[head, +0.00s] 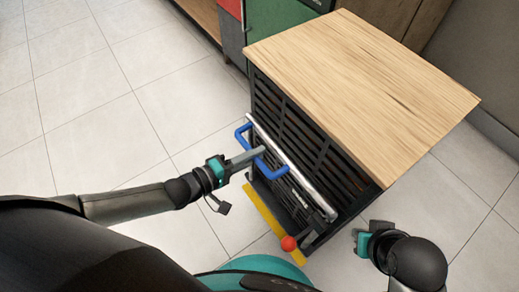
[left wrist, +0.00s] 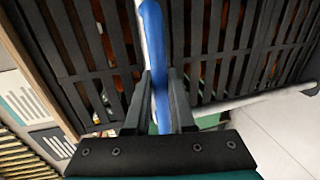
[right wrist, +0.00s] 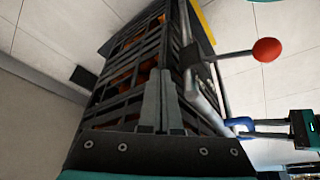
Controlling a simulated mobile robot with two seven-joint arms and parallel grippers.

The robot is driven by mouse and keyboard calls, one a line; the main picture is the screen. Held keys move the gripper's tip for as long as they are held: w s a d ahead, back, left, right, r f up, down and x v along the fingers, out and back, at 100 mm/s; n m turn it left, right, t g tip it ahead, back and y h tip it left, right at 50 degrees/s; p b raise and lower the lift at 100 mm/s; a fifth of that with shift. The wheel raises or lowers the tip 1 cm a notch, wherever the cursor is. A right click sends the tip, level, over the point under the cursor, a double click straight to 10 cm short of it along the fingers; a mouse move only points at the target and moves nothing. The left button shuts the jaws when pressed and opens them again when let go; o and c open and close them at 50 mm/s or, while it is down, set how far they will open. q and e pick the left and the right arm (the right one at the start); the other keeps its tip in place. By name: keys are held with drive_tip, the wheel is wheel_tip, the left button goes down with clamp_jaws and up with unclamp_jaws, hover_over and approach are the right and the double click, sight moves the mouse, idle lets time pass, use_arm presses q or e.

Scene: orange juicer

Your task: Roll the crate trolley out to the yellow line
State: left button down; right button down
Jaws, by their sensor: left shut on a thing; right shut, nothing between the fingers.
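The crate trolley (head: 290,150) is a black slatted crate with a silver rail and a blue handle (head: 277,170) on its front. It stands under a wooden top, and orange shapes show between its slats in the left wrist view. My left gripper (head: 260,153) is shut on the blue handle (left wrist: 153,40), with the bar between its fingers. The yellow line (head: 268,217) lies on the floor close in front of the trolley's lower front. My right gripper (head: 360,236) is shut and empty, to the right of the trolley; its fingers (right wrist: 161,98) show against the slats.
A red ball knob (head: 289,243) on a lever sticks out low at the trolley's front, near the line; it also shows in the right wrist view (right wrist: 267,50). The wooden top (head: 365,80) overhangs the crate. A green cabinet (head: 275,30) stands behind. Tiled floor at left is clear.

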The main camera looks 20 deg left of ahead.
use_arm(q)
drive_tip(key=c, duration=0.8)
unclamp_jaws()
drive_tip(key=shift+w+d, duration=0.2)
drive_tip(key=shift+w, duration=0.05)
use_arm(e)
drive_tip(key=shift+w+d, duration=0.1)
use_arm(q)
drive_tip(key=shift+o, duration=0.2)
drive_tip(key=shift+s+a, duration=0.2)
drive_tip(key=shift+s, duration=0.05)
drive_tip(key=p+v, duration=0.4)
drive_tip(key=v, duration=1)
drive_tip(key=shift+s+a+p, duration=0.15)
drive_tip(key=shift+s+p, duration=0.1)
drive_tip(key=shift+p, duration=0.1)
use_arm(e)
wheel_tip(320, 180, down, 10)
drive_tip(key=s+g, duration=0.1)
drive_tip(key=s, duration=0.1)
drive_tip(key=shift+r+g, duration=0.2)
drive_tip(key=shift+g, duration=0.1)
drive_tip(key=shift+d, duration=0.15)
